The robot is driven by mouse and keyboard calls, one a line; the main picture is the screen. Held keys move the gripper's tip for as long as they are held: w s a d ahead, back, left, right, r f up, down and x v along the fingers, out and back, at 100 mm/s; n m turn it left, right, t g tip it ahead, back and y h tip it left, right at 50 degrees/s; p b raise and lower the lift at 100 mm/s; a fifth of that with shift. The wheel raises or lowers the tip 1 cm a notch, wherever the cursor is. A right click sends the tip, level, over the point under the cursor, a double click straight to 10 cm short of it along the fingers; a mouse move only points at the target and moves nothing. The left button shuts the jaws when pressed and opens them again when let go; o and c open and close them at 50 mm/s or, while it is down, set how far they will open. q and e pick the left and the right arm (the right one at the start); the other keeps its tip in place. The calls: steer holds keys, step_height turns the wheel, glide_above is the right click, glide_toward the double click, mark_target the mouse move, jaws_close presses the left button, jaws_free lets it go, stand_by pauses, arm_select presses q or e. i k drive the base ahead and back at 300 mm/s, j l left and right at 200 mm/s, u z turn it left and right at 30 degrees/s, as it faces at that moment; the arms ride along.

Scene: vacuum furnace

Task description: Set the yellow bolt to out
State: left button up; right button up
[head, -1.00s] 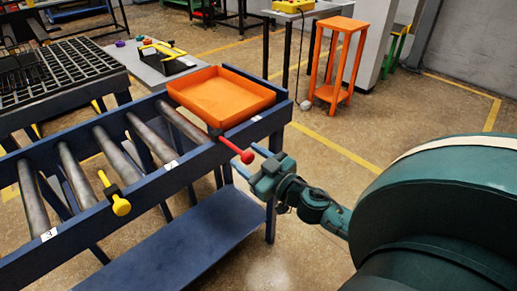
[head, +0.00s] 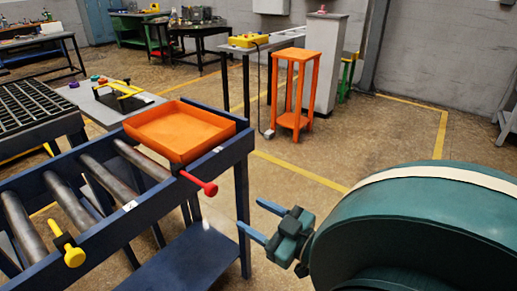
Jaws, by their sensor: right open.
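The yellow bolt (head: 74,256) is on the front rail of the blue roller table (head: 140,213), at the lower left of the head view. Its round knob faces me and a yellow rod stands up behind it through a dark bracket. A red bolt (head: 209,188) sits on the same rail further right and sticks out toward the right. My right gripper (head: 255,220) is open and empty, with two blue fingers pointing left, to the right of the table's end. It is well apart from the yellow bolt. My left gripper is out of view.
An orange tray (head: 178,132) rests on the right end of the roller table. An orange stand (head: 293,92) is behind, beside a grey pillar. A grey bench with a yellow-handled item (head: 122,89) is behind the table. Floor right of the table is clear.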

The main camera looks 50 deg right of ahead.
mark_target(74, 257)
steer(key=k+j, duration=0.45)
steer(key=j, duration=0.25)
steer(key=k+j, duration=0.25)
steer(key=j, duration=0.1)
